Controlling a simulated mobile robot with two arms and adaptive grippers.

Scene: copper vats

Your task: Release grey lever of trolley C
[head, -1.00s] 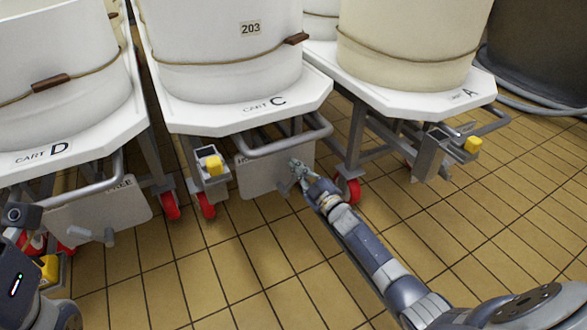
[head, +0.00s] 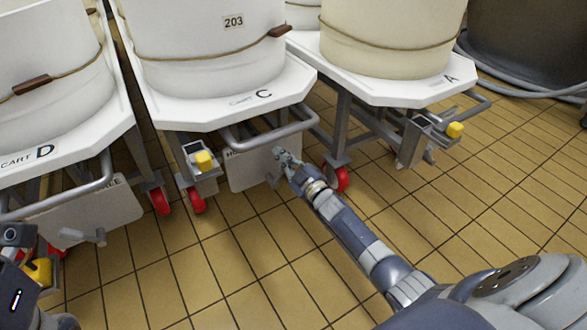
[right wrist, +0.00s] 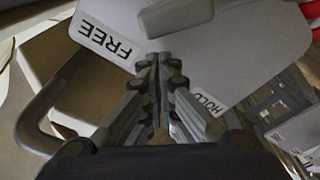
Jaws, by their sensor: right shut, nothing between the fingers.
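Trolley C (head: 215,108) is a white cart with a white vat on it, in the middle of the head view. Under its bar handle (head: 265,130) hangs a grey plate (head: 246,174), whose HOLD label is partly visible. In the right wrist view the plate (right wrist: 228,55) shows FREE at left and HOLD at right. A blurred grey piece (right wrist: 176,15), apparently the lever, lies across the plate's top middle, beyond my fingertips. My right gripper (head: 281,157) is shut and empty in front of the plate's right part; contact is unclear.
Trolley D (head: 60,150) stands at left, its grey lever (head: 82,236) showing. Trolley A (head: 400,88) stands at right. A yellow block (head: 204,160) sits left of trolley C's plate. The tiled floor (head: 200,270) in front is clear.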

